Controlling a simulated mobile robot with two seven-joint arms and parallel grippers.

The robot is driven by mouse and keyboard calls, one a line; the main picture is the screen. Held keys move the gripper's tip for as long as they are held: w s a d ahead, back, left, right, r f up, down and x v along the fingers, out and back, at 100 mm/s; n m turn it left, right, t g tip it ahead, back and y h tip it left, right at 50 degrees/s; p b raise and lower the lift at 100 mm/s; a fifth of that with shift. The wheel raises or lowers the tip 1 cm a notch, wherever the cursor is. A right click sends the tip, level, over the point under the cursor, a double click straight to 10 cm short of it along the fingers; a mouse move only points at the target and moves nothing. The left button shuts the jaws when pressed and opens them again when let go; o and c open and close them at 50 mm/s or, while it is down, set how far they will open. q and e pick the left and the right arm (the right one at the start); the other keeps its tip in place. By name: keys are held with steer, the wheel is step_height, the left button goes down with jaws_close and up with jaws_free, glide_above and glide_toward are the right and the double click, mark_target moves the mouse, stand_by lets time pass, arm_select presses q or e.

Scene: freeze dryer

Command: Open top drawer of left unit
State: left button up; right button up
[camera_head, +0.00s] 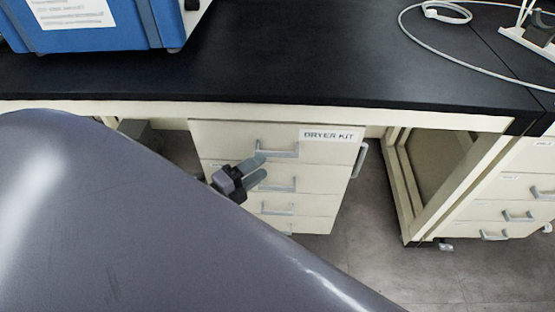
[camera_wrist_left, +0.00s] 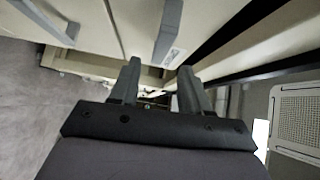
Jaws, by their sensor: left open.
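The left unit is a cream drawer unit under the black bench, with several stacked drawers. Its top drawer (camera_head: 235,137) bears a "DRYER KIT" label (camera_head: 331,135) and looks flush with the drawers below. The grey bar handle of the top drawer (camera_head: 283,153) shows in the middle of its front, and also in the left wrist view (camera_wrist_left: 168,32). My left gripper (camera_head: 264,168) is open and empty, in front of the unit, just below and left of that handle in the head view. The fingers (camera_wrist_left: 158,78) are apart from the handle. My right gripper is not in view.
The black bench top (camera_head: 300,65) overhangs the unit. A blue machine (camera_head: 85,25) stands on it at the left, and a white cable (camera_head: 440,55) lies at the right. Another drawer unit (camera_head: 510,195) stands at the far right. Grey floor (camera_head: 350,240) is open in front.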

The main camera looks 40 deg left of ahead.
mark_target(276, 156)
arm_select(q)
steer(key=shift+w+a+f+m, duration=0.1)
steer(key=shift+w+m, duration=0.3)
steer(key=shift+b+x, duration=0.65)
steer(key=shift+x, duration=2.65)
jaws_close()
